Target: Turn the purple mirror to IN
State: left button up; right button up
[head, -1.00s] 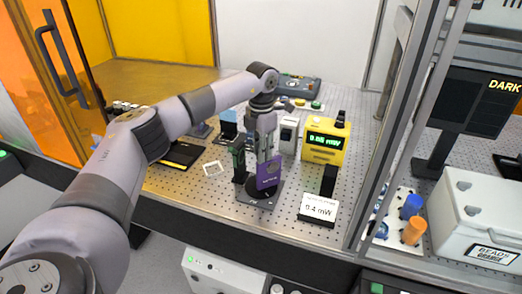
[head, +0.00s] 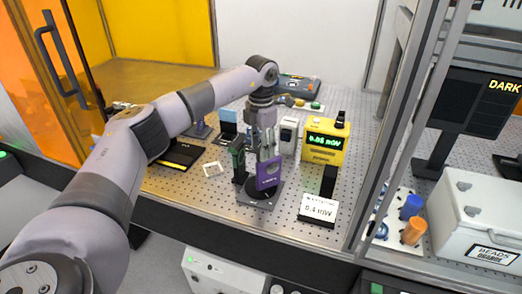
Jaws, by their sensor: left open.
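The purple mirror (head: 268,174) stands upright on a dark round mount (head: 261,194) on the perforated bench, at the middle of the head view. My left gripper (head: 265,150) points down from above, its fingertips at or just behind the top of the purple plate. It is open; whether a finger touches the plate cannot be told. Any IN marking on the mount is too small to read. My right gripper does not show.
A dark green post (head: 238,163) stands close left of the mirror. The bench (head: 215,192) is bare at front left.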

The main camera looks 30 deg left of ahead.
pick_arm(q)
notch_tip(320, 180, up, 10)
jog(key=shift+r, duration=0.15)
dwell(0.7)
